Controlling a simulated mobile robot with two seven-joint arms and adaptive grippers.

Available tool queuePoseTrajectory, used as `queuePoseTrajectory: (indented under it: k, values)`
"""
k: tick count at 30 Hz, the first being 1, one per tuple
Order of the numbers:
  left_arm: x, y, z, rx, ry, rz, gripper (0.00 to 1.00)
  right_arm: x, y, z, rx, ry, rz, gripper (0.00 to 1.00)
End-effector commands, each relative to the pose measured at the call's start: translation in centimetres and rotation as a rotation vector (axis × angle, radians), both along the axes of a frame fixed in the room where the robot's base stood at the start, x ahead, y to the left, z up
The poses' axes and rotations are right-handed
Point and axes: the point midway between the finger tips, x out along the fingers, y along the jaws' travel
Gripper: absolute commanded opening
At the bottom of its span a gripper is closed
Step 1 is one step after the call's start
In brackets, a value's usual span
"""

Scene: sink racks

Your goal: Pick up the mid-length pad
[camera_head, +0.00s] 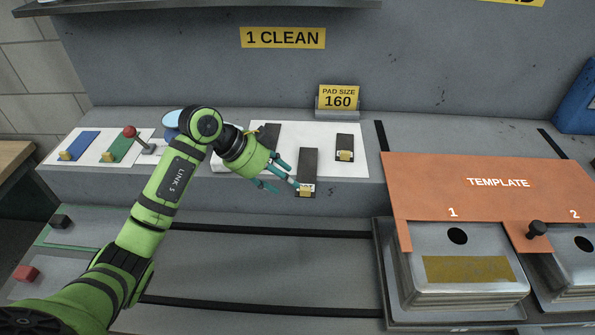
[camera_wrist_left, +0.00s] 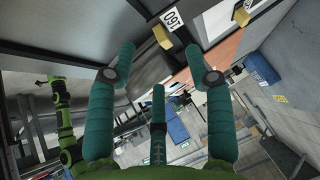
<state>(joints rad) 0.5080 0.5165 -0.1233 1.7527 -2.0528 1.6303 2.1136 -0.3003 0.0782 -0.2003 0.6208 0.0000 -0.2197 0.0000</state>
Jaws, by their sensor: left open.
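Three black pads with yellow tabs are on the white sheet in the head view. The front one (camera_head: 308,165) looks longest, the right one (camera_head: 344,141) is short. The left one (camera_head: 271,132) is partly hidden by my left gripper, so its full length cannot be judged. My left gripper (camera_head: 284,177) is open, its teal fingers just left of the front pad's near end; contact cannot be told. In the left wrist view my gripper's fingers (camera_wrist_left: 157,80) are spread, with a dark slab, yellow tab (camera_wrist_left: 162,37) and "160" label beyond them. My right gripper is not in view.
A yellow "PAD SIZE 160" sign (camera_head: 339,98) stands behind the pads. A blue pad (camera_head: 80,145), a green pad (camera_head: 118,149) and a red-knobbed lever (camera_head: 131,132) are at the left. An orange template plate (camera_head: 490,185) over metal blocks is at the right.

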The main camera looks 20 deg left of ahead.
Motion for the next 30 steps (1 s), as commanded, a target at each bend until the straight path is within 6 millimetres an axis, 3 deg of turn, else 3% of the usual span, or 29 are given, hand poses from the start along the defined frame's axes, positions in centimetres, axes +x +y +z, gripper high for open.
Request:
queuePoseTrajectory:
  k: [10,15,23,26,27,30]
  values:
    - [1.2,-2.2,-3.4,-0.002,0.008,0.000,0.52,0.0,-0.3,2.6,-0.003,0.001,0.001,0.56]
    - [1.9,-3.1,-5.1,0.001,0.004,-0.001,0.52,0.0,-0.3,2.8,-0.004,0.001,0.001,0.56]
    - [2.1,-3.2,-5.4,0.002,0.002,-0.001,0.52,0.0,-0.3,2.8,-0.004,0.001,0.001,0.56]
    - [2.0,-3.2,-5.4,0.002,0.002,-0.001,0.16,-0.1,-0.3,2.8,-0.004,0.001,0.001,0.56]
    - [2.0,-3.2,-5.4,0.002,0.002,-0.001,0.00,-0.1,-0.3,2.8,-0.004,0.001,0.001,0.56]
    - [2.1,-3.2,-5.4,0.002,0.002,-0.001,0.00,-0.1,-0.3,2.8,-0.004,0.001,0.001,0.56]
